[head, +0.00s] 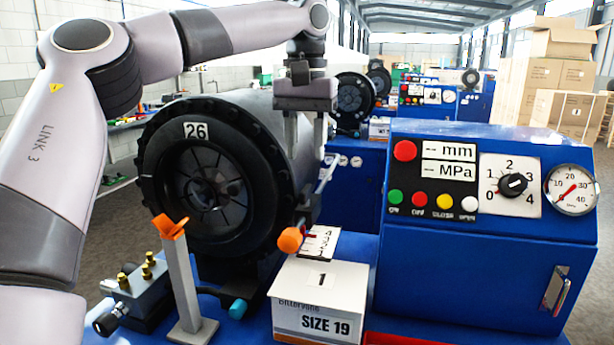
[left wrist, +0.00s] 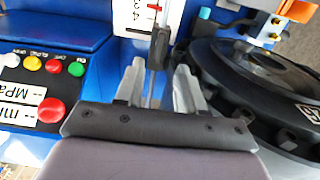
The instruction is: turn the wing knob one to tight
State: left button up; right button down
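An orange wing-shaped piece (head: 170,226) tops a grey post at the front left of the big black disc marked 26. It seems to be the wing knob; its number is not readable. Orange also shows at the upper right of the left wrist view (left wrist: 298,10). My left gripper (head: 305,138) points down behind the disc's right side, well away from that piece. In the left wrist view its fingers (left wrist: 158,80) are apart, with a thin metal lever (left wrist: 158,50) seen between or beyond them; contact cannot be told. My right gripper is not in view.
A lever with an orange end (head: 290,240) stands by a numbered scale plate (head: 320,243). A SIZE 19 box (head: 318,295) is in front. The blue control cabinet (head: 480,270) with its black selector knob (head: 512,185) stands right; the black disc (head: 205,185) fills the left.

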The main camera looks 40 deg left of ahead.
aim_at(306, 188)
pick_arm(q)
jog(key=shift+f, duration=3.55)
grip_shut()
